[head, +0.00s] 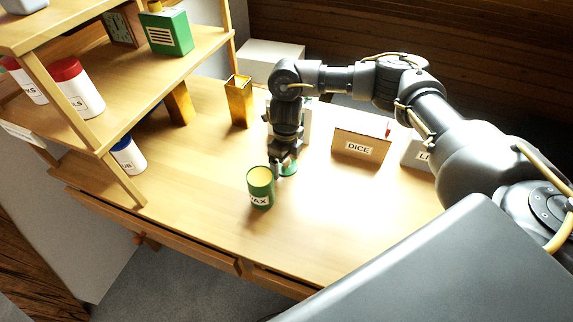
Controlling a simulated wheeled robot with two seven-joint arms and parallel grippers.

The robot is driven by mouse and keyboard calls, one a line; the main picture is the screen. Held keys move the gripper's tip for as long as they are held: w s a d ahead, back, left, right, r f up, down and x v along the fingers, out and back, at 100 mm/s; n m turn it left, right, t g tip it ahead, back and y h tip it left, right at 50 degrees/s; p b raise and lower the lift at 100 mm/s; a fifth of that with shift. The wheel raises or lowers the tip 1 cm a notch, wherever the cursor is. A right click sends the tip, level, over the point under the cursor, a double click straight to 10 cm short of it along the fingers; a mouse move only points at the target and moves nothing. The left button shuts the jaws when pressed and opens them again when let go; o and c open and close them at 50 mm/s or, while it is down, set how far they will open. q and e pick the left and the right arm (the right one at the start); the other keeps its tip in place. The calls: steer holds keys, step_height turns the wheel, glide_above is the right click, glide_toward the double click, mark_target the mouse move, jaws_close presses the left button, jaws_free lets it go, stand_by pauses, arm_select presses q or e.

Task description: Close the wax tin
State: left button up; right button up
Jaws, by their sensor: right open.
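The wax tin (261,196) is a green can with a white label reading "WAX". It stands upright on the table with its top open, showing a pale yellow inside. A small green round piece (290,170), which looks like the lid, is just right of and behind the tin, partly hidden by my right gripper. My right gripper (284,167) points down at this green piece, with its jaws open. I cannot tell whether the fingers touch it. My left gripper is not in view.
A wooden shelf (150,62) with jars and a green box (166,33) stands at the left. A brass-coloured holder (240,101), a box labelled "DICE" (360,146) and a white box (272,58) are farther back. The table front is clear.

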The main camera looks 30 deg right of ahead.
steer(key=c, duration=1.1)
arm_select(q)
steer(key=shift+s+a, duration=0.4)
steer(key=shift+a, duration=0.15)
arm_select(e)
steer(key=shift+o, duration=0.2)
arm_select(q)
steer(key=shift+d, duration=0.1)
